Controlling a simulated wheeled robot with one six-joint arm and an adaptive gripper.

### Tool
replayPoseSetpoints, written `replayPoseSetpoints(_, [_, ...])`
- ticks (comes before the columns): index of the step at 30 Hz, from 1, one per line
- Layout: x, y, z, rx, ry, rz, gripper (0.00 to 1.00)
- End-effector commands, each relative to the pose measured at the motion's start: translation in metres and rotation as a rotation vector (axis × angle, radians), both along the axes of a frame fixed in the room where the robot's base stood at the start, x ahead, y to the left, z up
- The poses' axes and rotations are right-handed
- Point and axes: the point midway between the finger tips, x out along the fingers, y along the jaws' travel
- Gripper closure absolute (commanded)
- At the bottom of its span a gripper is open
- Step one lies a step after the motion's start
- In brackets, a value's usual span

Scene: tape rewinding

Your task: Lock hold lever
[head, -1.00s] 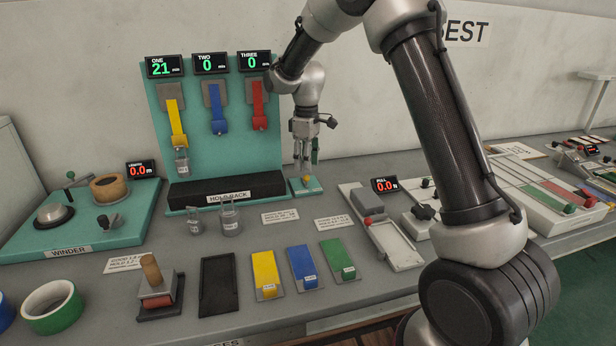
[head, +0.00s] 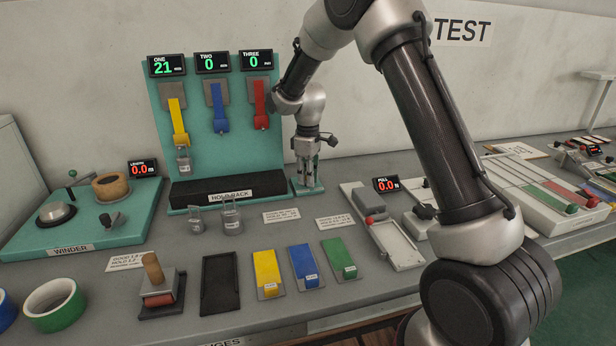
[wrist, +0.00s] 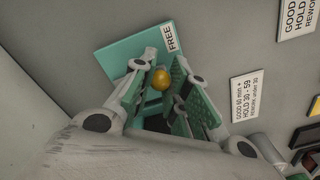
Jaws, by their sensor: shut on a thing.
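The hold lever shows as a round yellow knob (wrist: 161,78) in the wrist view, above a small teal plate (wrist: 115,60). A label reading FREE (wrist: 171,39) lies at the plate's edge. My gripper (head: 304,184) points down over this plate at the right end of the holdback stand, and its fingers (wrist: 160,92) are shut on the lever from both sides. The fingers hide the knob in the head view and the lever's lower part in the wrist view.
The teal holdback board (head: 275,150) stands just left of my gripper, with yellow, blue and red strips hanging. A weight (head: 184,160) hangs from the yellow strip (head: 178,122); display ONE reads 21. Two metal weights (head: 232,217) stand in front.

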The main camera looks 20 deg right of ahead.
Motion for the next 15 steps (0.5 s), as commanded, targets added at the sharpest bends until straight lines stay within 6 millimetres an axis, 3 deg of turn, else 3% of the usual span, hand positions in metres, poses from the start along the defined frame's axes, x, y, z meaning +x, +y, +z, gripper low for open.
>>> replayPoseSetpoints(4, [0.0,0.003,0.0,-0.001,-0.001,-0.046,1.0])
replayPoseSetpoints(15, [0.004,0.02,0.001,-0.001,0.0,-0.375,1.0])
